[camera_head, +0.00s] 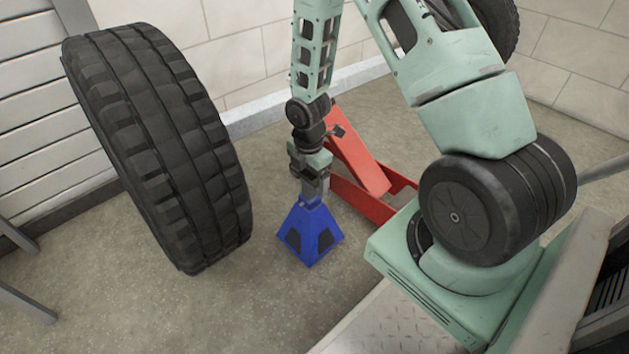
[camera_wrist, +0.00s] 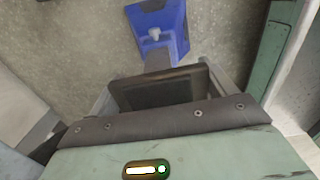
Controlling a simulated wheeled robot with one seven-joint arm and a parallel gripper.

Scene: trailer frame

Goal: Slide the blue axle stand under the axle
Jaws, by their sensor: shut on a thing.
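The blue axle stand (camera_head: 311,238) is upright on the floor in the middle of the head view, with a wide pyramid base and a grey post on top. My gripper (camera_head: 314,184) is above it, shut on the stand's upper post. In the wrist view the blue stand (camera_wrist: 158,28) shows at the top, beyond the dark edge of my gripper (camera_wrist: 160,88). The fingertips are partly hidden there. I cannot make out the axle in either view.
A large black tyre (camera_head: 160,150) stands left of the blue stand, with a floor gap between. A red jack-like frame (camera_head: 355,150) lies close behind and to the right. A pale wall (camera_head: 240,55) is at the back. Floor (camera_head: 190,310) in front is clear.

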